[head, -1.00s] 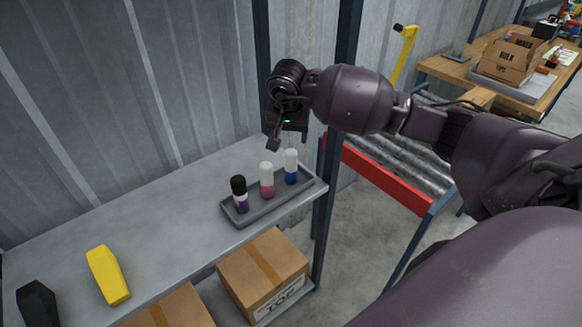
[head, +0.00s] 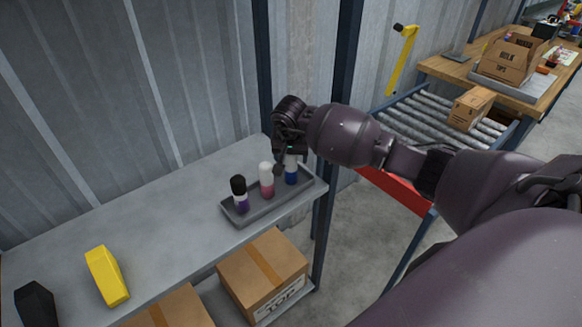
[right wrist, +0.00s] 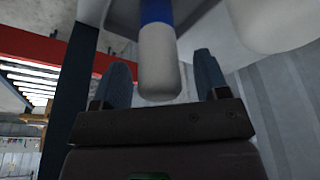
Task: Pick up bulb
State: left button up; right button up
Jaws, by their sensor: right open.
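Three bulb-like capped pieces stand upright in a grey tray (head: 262,211) on the shelf: a black-topped purple one (head: 239,194), a white-topped pink one (head: 267,180) and a white-topped blue one (head: 291,176). My right gripper (head: 285,166) is above the blue one and partly hides its top. In the right wrist view, the open fingers (right wrist: 163,82) stand on either side of the white end of the blue piece (right wrist: 158,60). I cannot tell whether they touch it. Another white end (right wrist: 270,22) shows at the upper right. My left gripper is not in view.
The grey shelf (head: 150,228) also holds a yellow object (head: 107,276) and a black one (head: 37,303). Cardboard boxes (head: 264,273) sit below. A dark shelf post (head: 330,140) is close to the right arm. A roller conveyor (head: 420,122) lies behind at the right.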

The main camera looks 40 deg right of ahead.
jog(key=shift+f, duration=0.25)
jog(key=shift+c, duration=0.5)
jog(key=c, duration=0.9)
jog(key=shift+r, duration=0.15)
